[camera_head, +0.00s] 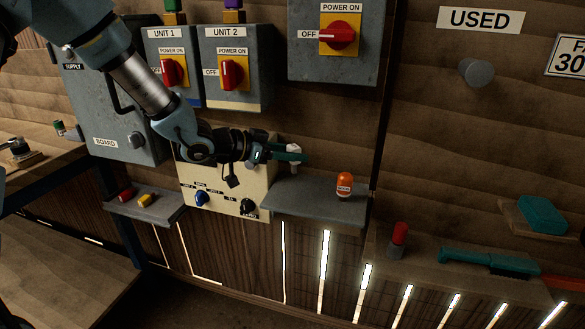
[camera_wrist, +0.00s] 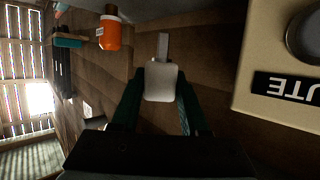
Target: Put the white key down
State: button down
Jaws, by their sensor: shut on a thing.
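The white key (camera_wrist: 162,82) is between the two green fingers of my gripper (camera_wrist: 158,98) in the wrist view, with its narrow end pointing away from the palm. In the head view, my gripper (camera_head: 293,157) is shut on the white key (camera_head: 295,149), in front of the wood wall and above the left part of a grey shelf (camera_head: 290,204). The key looks apart from the shelf surface, though the exact gap is hard to judge.
An orange bottle (camera_head: 344,185) stands on the grey shelf, right of my gripper. The cream control panel (camera_head: 228,200) with knobs is close on the left. A smaller shelf (camera_head: 133,209) holds red and yellow items. Bare shelf lies left of the bottle.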

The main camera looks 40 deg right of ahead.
aim_at(293, 172)
notch_tip(293, 172, down, 5)
jog(key=shift+r+p, duration=0.1)
jog(key=shift+p, duration=0.2)
jog(key=shift+w+d+f+p, duration=0.1)
jog(key=shift+d+f+p, duration=0.1)
jog(key=shift+p, duration=0.1)
jog(key=shift+f, duration=0.15)
jog(key=shift+f, duration=0.15)
jog(key=shift+c, duration=2.1)
grip_release()
